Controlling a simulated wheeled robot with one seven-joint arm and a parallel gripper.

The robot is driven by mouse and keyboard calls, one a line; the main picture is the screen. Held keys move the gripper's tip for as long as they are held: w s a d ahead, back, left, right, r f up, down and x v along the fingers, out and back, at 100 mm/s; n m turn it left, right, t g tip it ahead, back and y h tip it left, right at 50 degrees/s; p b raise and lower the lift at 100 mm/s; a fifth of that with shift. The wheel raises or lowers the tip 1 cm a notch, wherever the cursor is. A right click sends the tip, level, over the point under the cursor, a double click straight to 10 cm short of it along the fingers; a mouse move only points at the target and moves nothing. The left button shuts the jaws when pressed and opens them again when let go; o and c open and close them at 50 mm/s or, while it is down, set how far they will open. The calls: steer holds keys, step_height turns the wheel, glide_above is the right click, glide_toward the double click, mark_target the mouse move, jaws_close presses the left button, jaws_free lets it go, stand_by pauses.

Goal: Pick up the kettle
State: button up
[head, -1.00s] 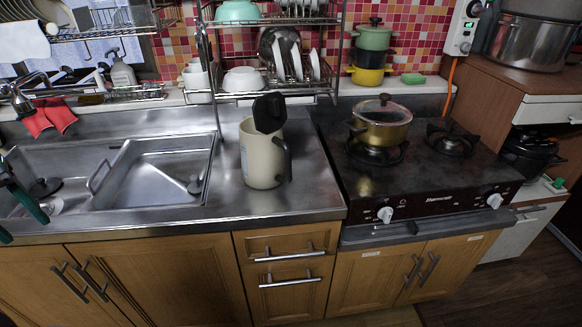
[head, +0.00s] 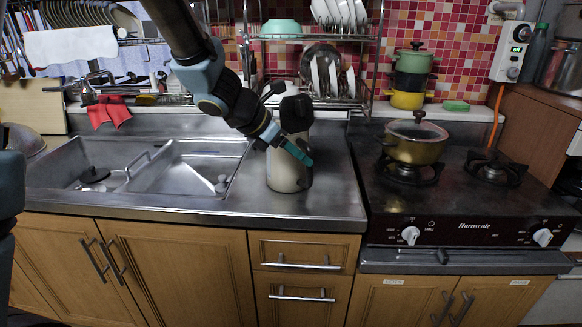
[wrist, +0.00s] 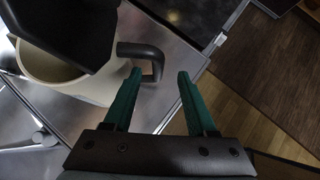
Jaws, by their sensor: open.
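The cream kettle (head: 288,172) stands upright on the steel counter between the sink and the stove. Its black lid is tipped up. The wrist view shows the open cream body (wrist: 57,70), and its black handle (wrist: 150,54) sticks out toward the fingers. My gripper (head: 297,150) is in front of the upper part of the kettle in the head view and hides some of it. In the wrist view my gripper (wrist: 160,75) is open with green fingers; the left fingertip is close to the handle. I cannot tell whether they touch. Nothing is held between the fingers.
The steel sink (head: 180,172) is to the left. The black stove (head: 465,200) with a lidded pot (head: 414,146) is to the right. A dish rack (head: 318,100) stands behind the kettle. The counter front edge is close to the kettle.

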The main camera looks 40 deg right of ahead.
steer(key=p+x, duration=0.1)
steer(key=x, duration=0.7)
steer(key=shift+w+d+r, duration=0.1)
steer(key=shift+d+r, duration=0.05)
steer(key=shift+d, duration=0.05)
steer(key=shift+c, duration=0.3)
jaws_close()
steer(key=shift+r, duration=0.15)
stand_by(0.7)
